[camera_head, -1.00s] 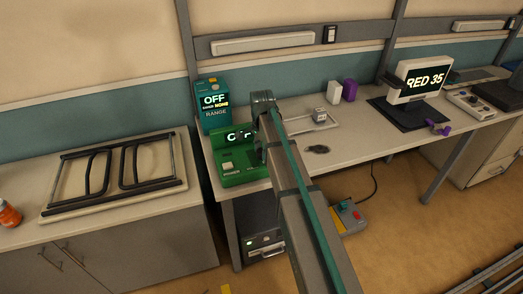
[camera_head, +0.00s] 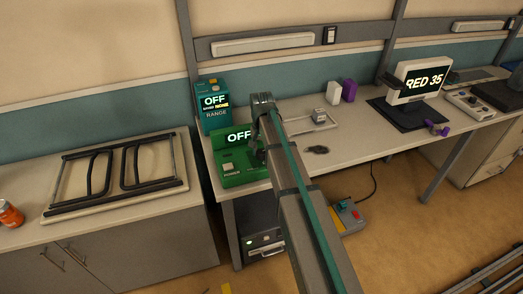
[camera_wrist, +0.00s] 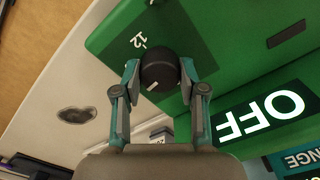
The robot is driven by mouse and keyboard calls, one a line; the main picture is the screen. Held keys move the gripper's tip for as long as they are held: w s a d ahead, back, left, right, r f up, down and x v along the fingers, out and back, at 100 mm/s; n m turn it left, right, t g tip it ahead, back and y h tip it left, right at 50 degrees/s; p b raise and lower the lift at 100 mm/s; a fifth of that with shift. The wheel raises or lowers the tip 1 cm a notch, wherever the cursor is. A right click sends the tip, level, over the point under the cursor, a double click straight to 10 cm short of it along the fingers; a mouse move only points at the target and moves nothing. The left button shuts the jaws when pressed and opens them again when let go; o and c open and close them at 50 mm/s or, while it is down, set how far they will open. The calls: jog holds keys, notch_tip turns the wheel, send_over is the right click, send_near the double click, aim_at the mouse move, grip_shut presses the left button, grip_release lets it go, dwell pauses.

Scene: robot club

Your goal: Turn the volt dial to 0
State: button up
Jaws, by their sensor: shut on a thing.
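A green device (camera_head: 241,177) stands on the bench's left end, and its lit display (camera_head: 238,136) reads OFF. In the wrist view the display (camera_wrist: 262,115) appears upside down. The black round volt dial (camera_wrist: 158,68) is on the device's green face, with a white mark on its lower side and a printed "12" beside it. My gripper (camera_wrist: 160,74) has one finger on each side of the dial and is shut on it. In the head view my arm hides the dial and most of my gripper.
A teal box (camera_head: 213,108) reading OFF and RANGE stands behind the green device. A tray with a small grey block (camera_head: 319,115) and a dark flat item (camera_head: 316,150) lie to the right. A monitor (camera_head: 418,81) reads RED 35. A rack (camera_head: 120,178) lies on the left counter.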

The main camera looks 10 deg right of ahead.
jog(key=n, duration=0.4)
jog(key=shift+n, duration=0.3)
jog(key=n, duration=0.3)
jog(key=shift+n+p, duration=0.3)
jog(key=shift+p, duration=0.1)
jog(key=n, duration=0.4)
jog(key=shift+n, duration=1.9)
jog(key=o, duration=1.1)
jog(key=shift+o, duration=0.2)
jog(key=shift+r, duration=0.1)
